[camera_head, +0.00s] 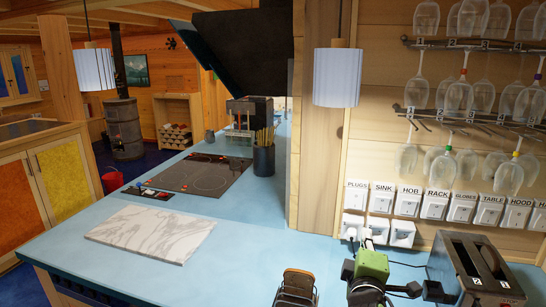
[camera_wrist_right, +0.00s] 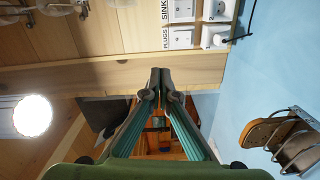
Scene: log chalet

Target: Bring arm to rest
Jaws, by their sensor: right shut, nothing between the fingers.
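My right gripper (camera_head: 368,246) is above the blue counter in the lower right of the head view, with its green body just in front of the wall sockets. In the right wrist view its two fingers (camera_wrist_right: 160,77) run forward and meet at the tips, shut with nothing between them. The fingertips appear clear of the wall and counter. My left gripper is not in view.
A toaster (camera_head: 482,270) stands right of my right gripper. A rack with brown slices (camera_head: 296,288) stands left of it, also visible in the wrist view (camera_wrist_right: 285,140). Glasses (camera_head: 460,95) hang above. A marble board (camera_head: 150,232) lies left, with clear counter between.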

